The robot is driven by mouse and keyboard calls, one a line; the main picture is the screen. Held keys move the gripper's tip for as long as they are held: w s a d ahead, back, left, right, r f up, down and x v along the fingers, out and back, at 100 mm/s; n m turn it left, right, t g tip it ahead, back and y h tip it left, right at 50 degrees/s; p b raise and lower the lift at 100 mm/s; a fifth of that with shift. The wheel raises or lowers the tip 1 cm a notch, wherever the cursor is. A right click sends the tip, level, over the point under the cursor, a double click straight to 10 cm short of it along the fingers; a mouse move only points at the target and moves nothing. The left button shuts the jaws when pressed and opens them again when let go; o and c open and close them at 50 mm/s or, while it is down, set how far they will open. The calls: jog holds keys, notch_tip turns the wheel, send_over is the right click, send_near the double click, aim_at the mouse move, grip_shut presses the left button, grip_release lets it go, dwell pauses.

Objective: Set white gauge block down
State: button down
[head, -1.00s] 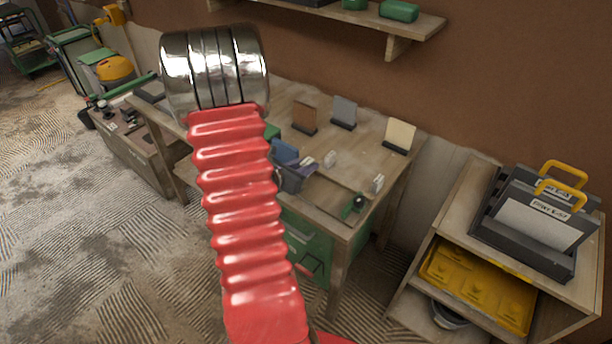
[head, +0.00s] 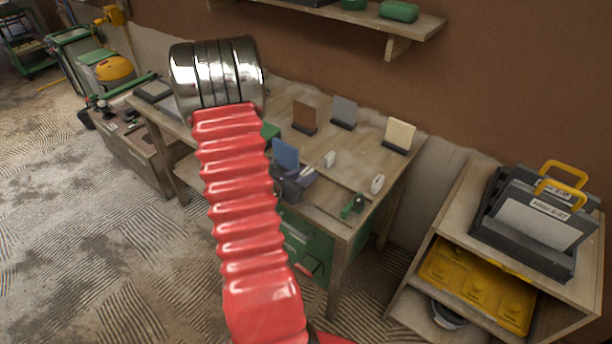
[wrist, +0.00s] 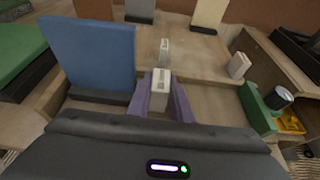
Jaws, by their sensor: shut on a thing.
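My gripper shows in the wrist view (wrist: 160,98) with its two purple fingers shut on a white gauge block (wrist: 161,80), whose top stands up between them. Whether the block's underside touches the workbench (wrist: 205,88) is hidden. Two other white blocks stand apart on the bench: one (wrist: 164,50) straight beyond the fingers, one (wrist: 238,66) to the right.
A blue panel (wrist: 92,52) stands close left of my fingers. A green fixture with a dark knob (wrist: 258,108) is at the right. Brown (head: 305,116), grey (head: 344,111) and cream (head: 400,134) panels stand along the back. Bare bench lies between.

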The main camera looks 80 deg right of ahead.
jog(key=shift+f, duration=0.1)
jog(key=c, duration=1.9)
grip_release()
jog(key=shift+o, duration=0.2)
jog(key=shift+w+a+r, duration=0.2)
jog(key=shift+a+r, duration=0.1)
jog(key=v, duration=1.1)
jog(key=shift+a+r, duration=0.1)
jog(key=shift+r, duration=0.1)
